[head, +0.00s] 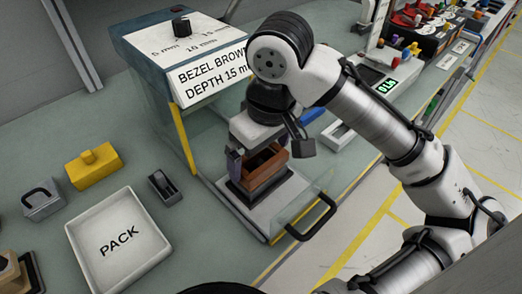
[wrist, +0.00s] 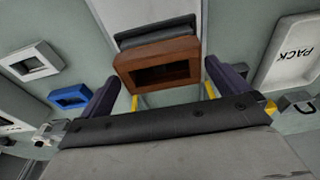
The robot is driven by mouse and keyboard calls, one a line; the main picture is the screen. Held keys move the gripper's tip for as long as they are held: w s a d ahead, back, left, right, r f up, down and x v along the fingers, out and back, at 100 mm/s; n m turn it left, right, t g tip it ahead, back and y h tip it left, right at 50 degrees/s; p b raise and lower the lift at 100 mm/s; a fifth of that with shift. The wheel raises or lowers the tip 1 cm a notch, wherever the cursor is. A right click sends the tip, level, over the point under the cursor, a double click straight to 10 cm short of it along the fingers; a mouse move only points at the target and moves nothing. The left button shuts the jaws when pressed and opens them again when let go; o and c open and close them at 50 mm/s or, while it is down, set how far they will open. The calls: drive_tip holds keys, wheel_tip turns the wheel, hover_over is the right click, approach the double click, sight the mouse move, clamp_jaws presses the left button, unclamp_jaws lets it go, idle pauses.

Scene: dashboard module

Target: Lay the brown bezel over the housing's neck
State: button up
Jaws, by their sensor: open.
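The brown bezel (head: 266,178) is a rectangular frame with an open middle. It sits at the dark housing (head: 245,197) on a pale plate inside the press-like station; the wrist view shows the bezel (wrist: 158,80) in front of the grey-black housing (wrist: 155,35). I cannot tell how deeply it is seated on the neck, which is hidden. My gripper (head: 264,160) is over the bezel. In the wrist view my gripper (wrist: 165,88) has its two dark fingers apart, one on each side of the bezel, with gaps visible.
The station (head: 160,75) has a dial and a sign reading "BEZEL BROWN DEPTH 15 mm". Its clear front has a black handle (head: 311,218). A blue frame (wrist: 70,96) and a white frame (wrist: 32,63) lie beside it. A PACK tray (head: 118,242) and a yellow block (head: 94,166) are left.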

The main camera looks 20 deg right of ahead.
sight(269, 166)
wheel_tip(269, 166, up, 13)
drive_tip(key=s, duration=0.2)
drive_tip(key=shift+d, duration=0.35)
